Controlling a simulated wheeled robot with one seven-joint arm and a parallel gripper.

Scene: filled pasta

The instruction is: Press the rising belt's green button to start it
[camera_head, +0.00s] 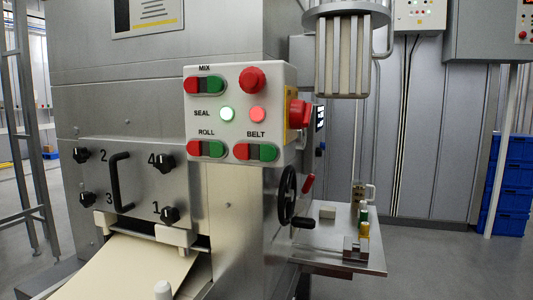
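A light grey control box (222,132) is fixed to the front of the steel machine. At its lower right, under the label BELT, is a button pair with a red half (242,152) on the left and a green half (268,153) on the right. Nothing covers the green BELT button. The belt itself cannot be made out for certain; a pale dough sheet (130,270) slopes out of the machine at lower left. My gripper is not in view.
A black handwheel (287,196) and a small steel table (335,250) stand lower right.

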